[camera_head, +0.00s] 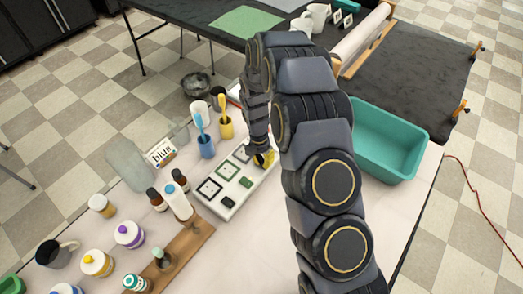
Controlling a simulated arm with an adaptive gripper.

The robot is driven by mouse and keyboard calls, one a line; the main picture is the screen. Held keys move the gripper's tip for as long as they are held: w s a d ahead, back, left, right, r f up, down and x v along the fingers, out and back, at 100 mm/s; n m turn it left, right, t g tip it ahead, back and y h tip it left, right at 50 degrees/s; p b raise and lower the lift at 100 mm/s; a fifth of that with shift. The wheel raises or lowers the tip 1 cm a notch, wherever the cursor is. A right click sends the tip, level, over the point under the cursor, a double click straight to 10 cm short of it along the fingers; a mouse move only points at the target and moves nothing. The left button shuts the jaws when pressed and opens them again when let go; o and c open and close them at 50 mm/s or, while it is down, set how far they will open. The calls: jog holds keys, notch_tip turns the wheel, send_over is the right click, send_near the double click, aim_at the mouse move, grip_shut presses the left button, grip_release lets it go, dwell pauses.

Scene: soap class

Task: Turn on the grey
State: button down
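A white panel (223,212) lies on the table, with a row of square-framed patches and a row of small blocks or switches. One patch has a dark frame (209,188), one a green frame (228,170), and a third (241,154) lies at the far end. In the other row are a dark block (228,202) and a green block (246,182). My gripper (263,162) points down over the panel's far right end, by something yellow. Its fingers are small and partly hidden, so I cannot tell if they are open or touching. I cannot tell which part is grey.
A teal bin (390,140) stands right of my arm.

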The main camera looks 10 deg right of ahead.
jog(key=shift+d+f, duration=0.1)
jog(key=shift+f, duration=0.2)
jog(key=shift+s+f+t+y, duration=0.15)
jog(key=shift+f+t+y, duration=0.15)
dwell(0.3)
jog(key=shift+w+a+r, duration=0.2)
jog(key=shift+w+a, duration=0.35)
jog(key=shift+w, duration=0.1)
jog(key=shift+r, duration=0.15)
notch_tip(320, 180, up, 14)
jog(key=w+a, duration=0.1)
jog(key=shift+f, duration=0.2)
